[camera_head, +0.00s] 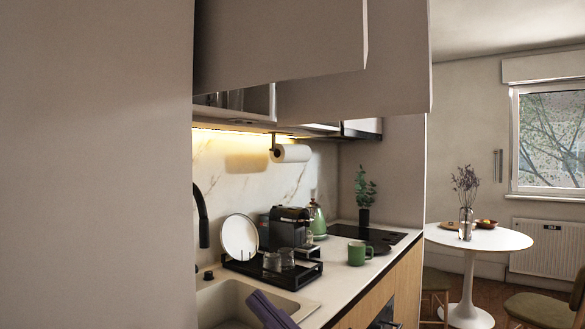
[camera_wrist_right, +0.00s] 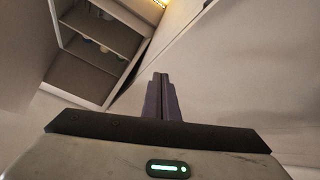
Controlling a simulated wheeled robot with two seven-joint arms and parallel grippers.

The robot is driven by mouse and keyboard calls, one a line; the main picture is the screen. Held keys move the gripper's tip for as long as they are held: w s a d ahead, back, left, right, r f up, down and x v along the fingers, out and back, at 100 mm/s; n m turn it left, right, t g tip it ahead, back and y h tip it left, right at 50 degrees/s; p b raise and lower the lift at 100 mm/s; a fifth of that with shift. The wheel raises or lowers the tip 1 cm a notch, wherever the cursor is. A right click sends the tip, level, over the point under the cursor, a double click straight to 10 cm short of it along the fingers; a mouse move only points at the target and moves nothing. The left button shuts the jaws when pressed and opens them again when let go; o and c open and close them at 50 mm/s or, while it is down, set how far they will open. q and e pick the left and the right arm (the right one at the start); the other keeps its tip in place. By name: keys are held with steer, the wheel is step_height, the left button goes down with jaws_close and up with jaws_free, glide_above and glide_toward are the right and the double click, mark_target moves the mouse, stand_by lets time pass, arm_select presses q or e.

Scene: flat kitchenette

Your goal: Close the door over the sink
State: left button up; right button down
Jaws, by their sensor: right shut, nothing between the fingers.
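Two pale cabinet doors stand open above the counter: a nearer one (camera_head: 280,40) over the sink side, and another (camera_head: 400,65) behind it to the right. Under the nearer door, the open cabinet (camera_head: 258,100) shows glassware inside. The sink (camera_head: 228,300) is at the lower left of the counter. My right gripper (camera_head: 257,297) is low over the sink's front edge, well below the doors and apart from them. In the wrist view its fingers (camera_wrist_right: 160,78) are together and empty, pointing up past an open shelved cabinet (camera_wrist_right: 92,68). My left gripper is not in view.
A black tap (camera_head: 201,215), a dish rack (camera_head: 270,270) with a white plate and glasses, a coffee machine (camera_head: 290,228) and a green mug (camera_head: 358,253) stand on the counter. A tall pale panel (camera_head: 95,165) fills the left. A round table (camera_head: 480,237) stands at right.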

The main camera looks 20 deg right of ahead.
steer(key=s+a+r+n+g+b, duration=0.1)
steer(key=s+a+r+n+g, duration=0.2)
steer(key=r+n+g, duration=0.25)
steer(key=s+a+r+n+g+y, duration=0.1)
steer(key=s+a+r+n+g, duration=0.1)
steer(key=s+r+n+g, duration=0.3)
steer(key=s+a+r+n+g+b, duration=0.1)
steer(key=s+a+r+n+g, duration=0.2)
steer(key=r+n, duration=0.35)
steer(key=m+t+h+b, duration=0.1)
steer(key=m+t+h, duration=0.7)
steer(key=t+h, duration=0.3)
glide_toward(292, 72)
steer(key=s+a+f, duration=0.1)
steer(key=s+a, duration=0.3)
steer(key=s, duration=0.1)
steer(key=shift+t+y, duration=0.25)
steer(key=shift+y, duration=0.15)
steer(key=w+p, duration=0.1)
steer(key=w, duration=0.2)
steer(key=w+a+p, duration=0.1)
steer(key=w, duration=0.3)
steer(key=w+a+p, duration=0.1)
steer(key=w+p, duration=0.1)
steer(key=w, duration=0.1)
steer(key=shift+w+a+f, duration=0.1)
steer(key=shift+w+f, duration=0.05)
steer(key=shift+w, duration=0.25)
steer(key=shift+w+d, duration=0.3)
steer(key=shift+w, duration=0.05)
